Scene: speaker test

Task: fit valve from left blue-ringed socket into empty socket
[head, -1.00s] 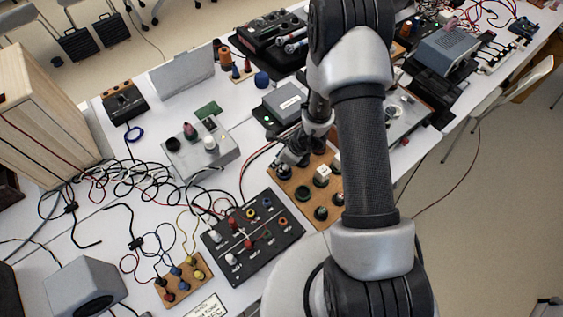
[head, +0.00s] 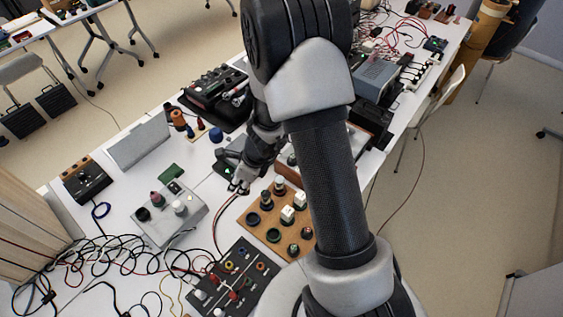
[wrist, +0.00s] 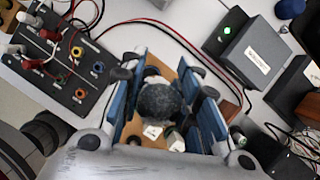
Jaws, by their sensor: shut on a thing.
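My gripper (head: 240,186) is at the upper left edge of the wooden socket board (head: 246,232) in the head view. In the wrist view its blue-padded fingers (wrist: 166,108) are shut on a dark grey, rounded, speckled thing, taken as the valve (wrist: 158,101). In the head view the held valve is too small to make out. The board carries a dark round socket that looks empty (head: 253,219), a green-ringed one (head: 273,235), white blocks (head: 287,214) and several dark pieces. I cannot make out any blue rings. The fingers and the valve hide much of the board in the wrist view.
A black panel with coloured jacks (head: 238,277) lies close below the board. A grey box with knobs (head: 168,212) stands left of it. Red and black cables run beside the gripper. A grey labelled box (wrist: 254,54) shows at the upper right in the wrist view.

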